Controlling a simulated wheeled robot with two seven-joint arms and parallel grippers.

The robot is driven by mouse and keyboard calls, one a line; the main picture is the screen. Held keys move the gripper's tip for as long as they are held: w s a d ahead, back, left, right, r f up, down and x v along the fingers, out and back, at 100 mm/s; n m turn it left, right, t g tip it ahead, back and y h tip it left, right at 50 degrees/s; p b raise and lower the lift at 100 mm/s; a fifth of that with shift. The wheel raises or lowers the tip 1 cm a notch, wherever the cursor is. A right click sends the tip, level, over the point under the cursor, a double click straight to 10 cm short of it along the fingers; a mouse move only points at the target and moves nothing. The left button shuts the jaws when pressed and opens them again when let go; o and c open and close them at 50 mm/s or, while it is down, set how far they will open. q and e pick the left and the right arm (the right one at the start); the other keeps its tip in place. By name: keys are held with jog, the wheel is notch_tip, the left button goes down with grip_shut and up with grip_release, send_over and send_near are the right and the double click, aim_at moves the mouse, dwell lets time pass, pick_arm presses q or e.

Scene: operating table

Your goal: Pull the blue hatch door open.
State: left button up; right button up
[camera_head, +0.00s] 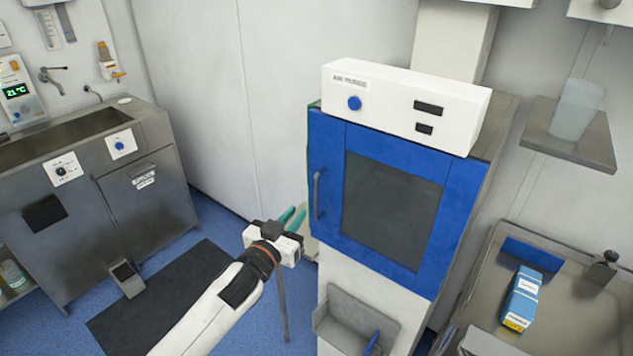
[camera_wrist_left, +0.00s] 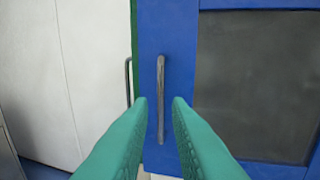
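The blue hatch door (camera_head: 455,205) has a dark window and sits flush, shut, on the front of a white-topped cabinet. Its upright grey bar handle (camera_head: 318,195) is near the door's left edge. My left gripper (camera_head: 293,217) is just left of and below the handle in the head view, with teal fingers. In the left wrist view the fingers (camera_wrist_left: 159,100) are open and apart. The handle (camera_wrist_left: 160,98) shows in the gap between them, on the blue door (camera_wrist_left: 178,40); I cannot tell how far ahead it is. My right gripper is not in view.
A white control panel (camera_head: 405,105) tops the cabinet. A tray holder (camera_head: 345,325) is below the door. A metal table (camera_head: 570,310) with a blue box (camera_head: 522,298) stands at right. A steel sink unit (camera_head: 90,180) stands at left. A second bar (camera_wrist_left: 128,80) shows left of the handle.

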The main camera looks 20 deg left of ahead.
aim_at(315, 192)
pick_arm(q)
jog(key=w, duration=0.1)
jog(key=w+p, duration=0.1)
jog(key=w, duration=0.1)
jog(key=w+d, duration=0.1)
jog(key=shift+w+r, duration=0.25)
jog(key=shift+w, duration=0.05)
jog(key=w, duration=0.2)
jog(key=w+p, duration=0.1)
jog(key=w, duration=0.3)
jog(key=shift+d+f+p, duration=0.25)
jog(key=shift+d+p, duration=0.1)
jog(key=shift+d, duration=0.05)
jog(key=shift+c, duration=0.3)
grip_shut()
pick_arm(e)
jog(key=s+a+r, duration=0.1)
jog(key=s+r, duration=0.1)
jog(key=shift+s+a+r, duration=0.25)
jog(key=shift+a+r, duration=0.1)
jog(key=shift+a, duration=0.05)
